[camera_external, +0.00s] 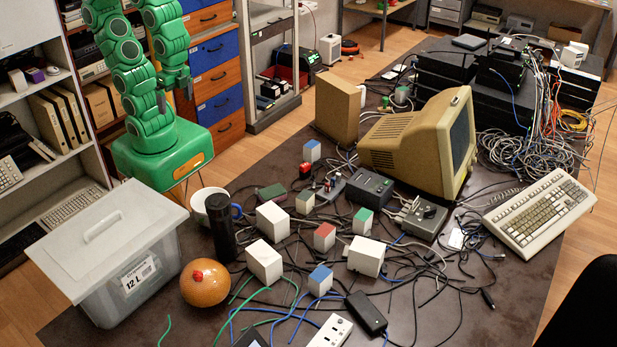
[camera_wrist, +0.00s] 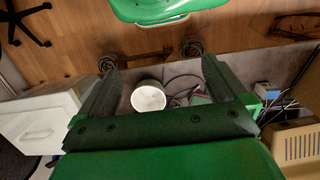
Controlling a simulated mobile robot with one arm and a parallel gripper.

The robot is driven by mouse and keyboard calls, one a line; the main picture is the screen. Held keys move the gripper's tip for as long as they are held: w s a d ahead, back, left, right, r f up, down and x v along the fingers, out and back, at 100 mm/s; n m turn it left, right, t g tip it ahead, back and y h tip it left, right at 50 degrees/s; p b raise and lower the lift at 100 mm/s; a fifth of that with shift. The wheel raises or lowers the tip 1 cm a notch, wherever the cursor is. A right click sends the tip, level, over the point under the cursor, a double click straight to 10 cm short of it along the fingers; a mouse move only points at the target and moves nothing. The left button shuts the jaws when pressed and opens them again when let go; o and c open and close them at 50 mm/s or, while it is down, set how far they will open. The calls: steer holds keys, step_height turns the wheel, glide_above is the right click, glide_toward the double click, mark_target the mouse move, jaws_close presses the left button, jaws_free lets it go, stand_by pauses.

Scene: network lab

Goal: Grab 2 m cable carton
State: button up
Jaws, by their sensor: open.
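Several plain white cartons stand among the cables on the dark table: one behind (camera_external: 272,221), one in front (camera_external: 265,262) and one to the right (camera_external: 366,256). No 2 m label is readable on any, so I cannot tell which is the 2 m cable carton. Smaller boxes with coloured tops stand among them: red (camera_external: 325,237), green (camera_external: 362,221) and blue (camera_external: 320,280). My gripper (camera_wrist: 158,65) is open and empty in the wrist view, its two dark fingers wide apart. In the external view it hangs at the upper left, above and apart from the table.
A lidded grey bin (camera_external: 105,250), an orange ball (camera_external: 205,283), a black cylinder (camera_external: 221,226) and a white mug (camera_external: 208,204) stand at the table's left. A beige monitor (camera_external: 415,145) and keyboard (camera_external: 538,210) are at right. Loose cables cover much of the tabletop.

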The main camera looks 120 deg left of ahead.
steer(key=shift+c, duration=0.5)
steer(key=shift+c, duration=0.6)
